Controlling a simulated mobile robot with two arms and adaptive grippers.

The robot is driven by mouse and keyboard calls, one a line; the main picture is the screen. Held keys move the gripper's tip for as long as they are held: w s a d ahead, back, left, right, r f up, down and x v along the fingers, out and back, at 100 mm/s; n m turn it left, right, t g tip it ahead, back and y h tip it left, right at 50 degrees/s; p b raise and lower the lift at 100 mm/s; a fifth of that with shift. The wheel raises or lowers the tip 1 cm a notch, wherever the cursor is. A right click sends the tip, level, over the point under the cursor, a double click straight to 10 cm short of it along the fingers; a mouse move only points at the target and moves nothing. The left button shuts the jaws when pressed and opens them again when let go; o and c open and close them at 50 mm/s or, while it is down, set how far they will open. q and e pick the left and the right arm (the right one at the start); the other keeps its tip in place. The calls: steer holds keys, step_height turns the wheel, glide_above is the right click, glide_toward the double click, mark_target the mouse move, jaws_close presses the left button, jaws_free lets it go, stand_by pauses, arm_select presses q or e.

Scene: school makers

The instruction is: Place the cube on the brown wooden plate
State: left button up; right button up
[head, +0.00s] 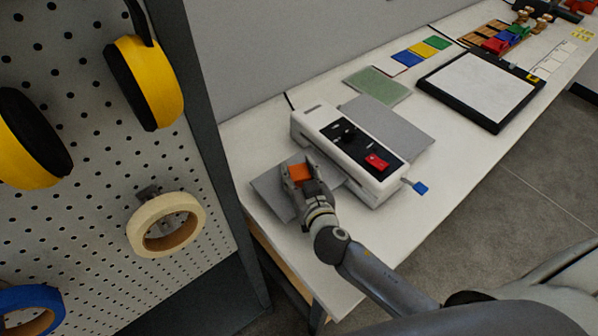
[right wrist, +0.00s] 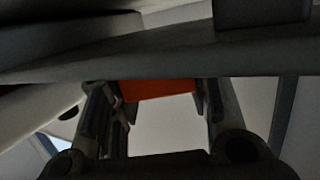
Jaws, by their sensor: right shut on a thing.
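An orange cube (head: 299,172) is held between the fingers of my right gripper (head: 302,180), which is shut on it. They are over a grey sheet at the near left end of the white table, left of a white machine. In the right wrist view the cube (right wrist: 158,90) shows as an orange face between the fingers (right wrist: 160,105). I cannot make out a plain brown wooden plate; a brown wooden piece (head: 472,38) at the far end carries coloured blocks. My left gripper is not in view.
The white machine (head: 378,188) with a red switch stands close right of my right gripper. A green mat (head: 378,86), coloured cards (head: 422,50) and a black-framed white panel (head: 481,88) lie farther along. A pegboard (head: 95,215) with tape rolls stands at left.

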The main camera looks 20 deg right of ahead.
steer(key=o, duration=1)
steer(key=shift+f, duration=0.1)
steer(key=shift+o, duration=0.2)
